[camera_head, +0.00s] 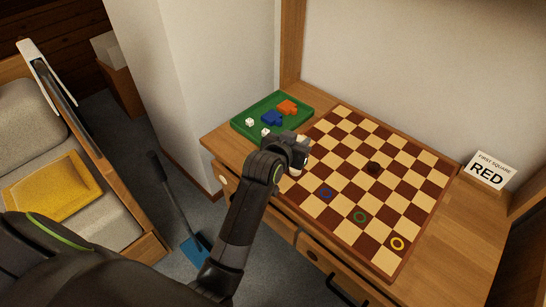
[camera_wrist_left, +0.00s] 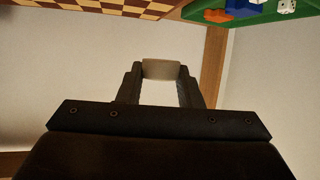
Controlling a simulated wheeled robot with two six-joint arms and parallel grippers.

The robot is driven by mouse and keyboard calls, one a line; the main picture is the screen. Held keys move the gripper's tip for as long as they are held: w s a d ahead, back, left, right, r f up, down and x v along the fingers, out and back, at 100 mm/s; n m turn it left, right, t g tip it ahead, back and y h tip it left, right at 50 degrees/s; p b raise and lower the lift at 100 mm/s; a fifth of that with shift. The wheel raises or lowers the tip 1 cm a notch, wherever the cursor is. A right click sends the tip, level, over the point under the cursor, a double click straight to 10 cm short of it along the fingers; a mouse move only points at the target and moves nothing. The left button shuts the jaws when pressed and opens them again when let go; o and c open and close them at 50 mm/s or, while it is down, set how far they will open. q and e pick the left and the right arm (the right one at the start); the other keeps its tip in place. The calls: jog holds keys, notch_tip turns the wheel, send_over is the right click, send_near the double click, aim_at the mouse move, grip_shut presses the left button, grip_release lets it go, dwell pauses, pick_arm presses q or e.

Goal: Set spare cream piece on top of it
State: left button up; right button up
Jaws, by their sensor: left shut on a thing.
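My left gripper (camera_head: 301,158) is above the left edge of the checkered board (camera_head: 417,252), near the green tray. It is shut on the cream piece (camera_wrist_left: 160,69), which sits between the fingertips in the left wrist view. In the head view only a small pale part of the piece shows at the gripper. A dark round piece (camera_head: 374,168) stands on the board right of the middle, apart from the gripper. My right gripper is not in view.
A green tray (camera_head: 240,127) holds an orange piece (camera_head: 287,107), a blue piece (camera_head: 271,118) and white dice. Blue (camera_head: 326,194), green (camera_head: 360,217) and yellow (camera_head: 398,243) rings lie on the board's near side. A sign reading RED (camera_head: 489,171) stands at the right.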

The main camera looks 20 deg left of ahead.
pick_arm(q)
notch_tip(320, 180, down, 5)
jog(key=shift+f+b, duration=0.15)
jog(key=shift+b, duration=0.3)
jog(key=shift+f, duration=0.3)
notch_tip(320, 180, down, 3)
jog(key=shift+f+b, duration=0.15)
jog(key=shift+b, duration=0.2)
jog(key=shift+f, duration=0.4)
jog(key=o, duration=0.9)
jog(key=shift+o, duration=0.2)
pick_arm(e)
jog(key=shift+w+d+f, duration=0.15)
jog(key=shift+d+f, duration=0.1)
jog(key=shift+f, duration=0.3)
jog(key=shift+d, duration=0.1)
